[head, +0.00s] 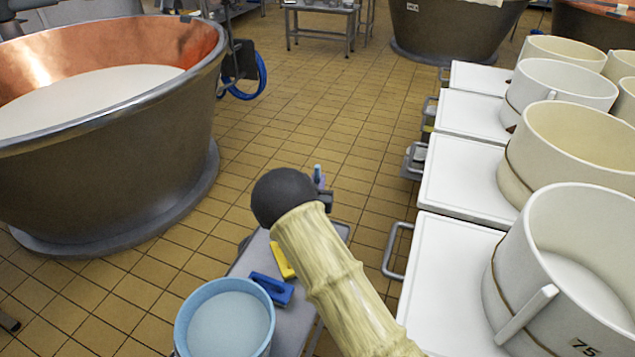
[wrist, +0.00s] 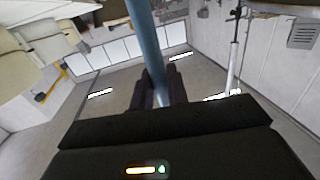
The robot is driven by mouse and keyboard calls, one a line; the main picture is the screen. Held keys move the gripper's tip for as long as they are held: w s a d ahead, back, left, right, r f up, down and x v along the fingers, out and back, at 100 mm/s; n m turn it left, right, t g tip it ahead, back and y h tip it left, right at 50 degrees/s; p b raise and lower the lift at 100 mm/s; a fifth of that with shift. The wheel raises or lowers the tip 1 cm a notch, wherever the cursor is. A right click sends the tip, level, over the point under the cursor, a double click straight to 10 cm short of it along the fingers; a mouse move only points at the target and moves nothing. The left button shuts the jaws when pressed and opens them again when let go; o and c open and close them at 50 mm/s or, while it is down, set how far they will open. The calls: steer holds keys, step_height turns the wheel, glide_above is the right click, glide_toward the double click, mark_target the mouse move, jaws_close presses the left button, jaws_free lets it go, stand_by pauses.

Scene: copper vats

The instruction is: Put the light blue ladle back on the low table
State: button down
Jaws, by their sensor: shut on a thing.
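My gripper (wrist: 160,98) is shut on the light blue ladle (wrist: 148,45), whose handle runs up between the dark fingers in the wrist view. In the head view only a small light blue piece of the ladle (head: 318,174) shows past my dark wrist; its bowl is not visible. The low table (head: 291,318) is grey and stands below my arm, which hides part of it. My gripper is mostly hidden behind my wrist, above the table's far end.
A light blue bucket (head: 184,335), a blue brush (head: 272,290) and a yellow one (head: 281,262) are on the low table. A copper vat (head: 110,185) stands left. White carts (head: 460,185) with cream tubs (head: 575,150) line the right. Tiled floor is clear ahead.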

steer(key=shift+f, duration=0.2)
steer(key=c, duration=1.4)
jaws_free()
steer(key=shift+r, duration=0.1)
steer(key=shift+r, duration=0.15)
steer(key=s, duration=0.4)
steer(key=s+a, duration=0.1)
steer(key=s, duration=0.7)
steer(key=shift+a+p, duration=0.35)
steer(key=shift+a, duration=0.05)
steer(key=shift+w, duration=0.1)
